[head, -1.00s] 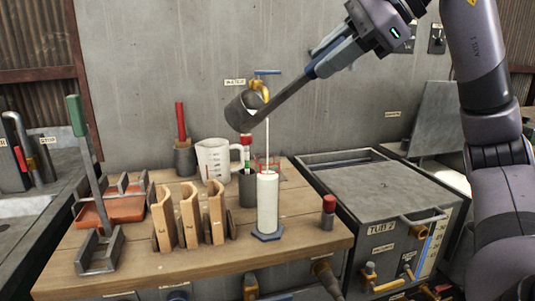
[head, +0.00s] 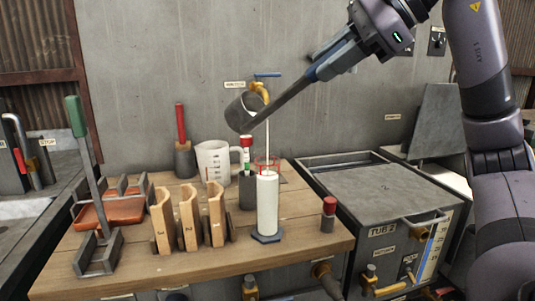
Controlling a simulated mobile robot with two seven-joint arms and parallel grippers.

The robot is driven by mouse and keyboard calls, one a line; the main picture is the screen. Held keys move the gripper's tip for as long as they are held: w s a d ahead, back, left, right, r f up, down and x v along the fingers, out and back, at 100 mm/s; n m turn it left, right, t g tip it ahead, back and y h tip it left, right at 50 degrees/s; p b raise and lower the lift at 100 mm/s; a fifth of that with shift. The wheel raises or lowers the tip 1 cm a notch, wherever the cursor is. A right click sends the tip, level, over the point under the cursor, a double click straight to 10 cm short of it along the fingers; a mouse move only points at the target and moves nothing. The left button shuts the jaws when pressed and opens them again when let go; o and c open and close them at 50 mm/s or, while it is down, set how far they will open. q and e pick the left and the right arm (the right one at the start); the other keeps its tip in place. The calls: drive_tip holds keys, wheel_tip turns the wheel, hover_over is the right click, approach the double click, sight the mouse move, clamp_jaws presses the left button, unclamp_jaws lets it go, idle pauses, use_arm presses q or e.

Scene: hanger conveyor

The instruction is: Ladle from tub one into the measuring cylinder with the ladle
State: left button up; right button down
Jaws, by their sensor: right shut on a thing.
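The ladle (head: 243,112) has a grey cup and a long dark handle. My right gripper (head: 318,68) is shut on the blue part of the handle and holds the ladle tilted, high above the wooden table. A thin white stream (head: 266,143) falls from the cup's lip to the measuring cylinder (head: 267,205). The cylinder stands upright on a blue-grey foot near the table's front and looks white nearly to its top. A box marked TUB 2 (head: 395,200) stands at the right; I see no label for tub one. My left gripper is not in view.
A white measuring jug (head: 212,162), a red-capped grey holder (head: 247,190) and several wooden blocks (head: 190,217) stand left of the cylinder. A red-topped bottle (head: 328,214) stands to its right.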

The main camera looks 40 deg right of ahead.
drive_tip(key=shift+s+f+b, duration=0.2)
drive_tip(key=shift+b, duration=0.25)
drive_tip(key=shift+f+t, duration=0.1)
drive_tip(key=shift+t, duration=0.2)
idle(0.4)
drive_tip(key=shift+s+d+f+b, duration=0.15)
drive_tip(key=shift+s+f+b, duration=0.2)
drive_tip(key=shift+b, duration=0.55)
drive_tip(key=shift+f+t, duration=0.15)
drive_tip(key=shift+t, duration=0.15)
drive_tip(key=shift+s+f+b, duration=0.15)
drive_tip(key=shift+f+b, duration=0.15)
drive_tip(key=shift+b, duration=0.5)
drive_tip(key=shift+f+t+y+b, duration=0.2)
drive_tip(key=shift+t+y+b, duration=0.1)
drive_tip(key=shift+b, duration=0.05)
idle(0.4)
drive_tip(key=shift+s+d+f+b, duration=0.1)
drive_tip(key=shift+s+f+b, duration=0.1)
drive_tip(key=shift+b, duration=0.2)
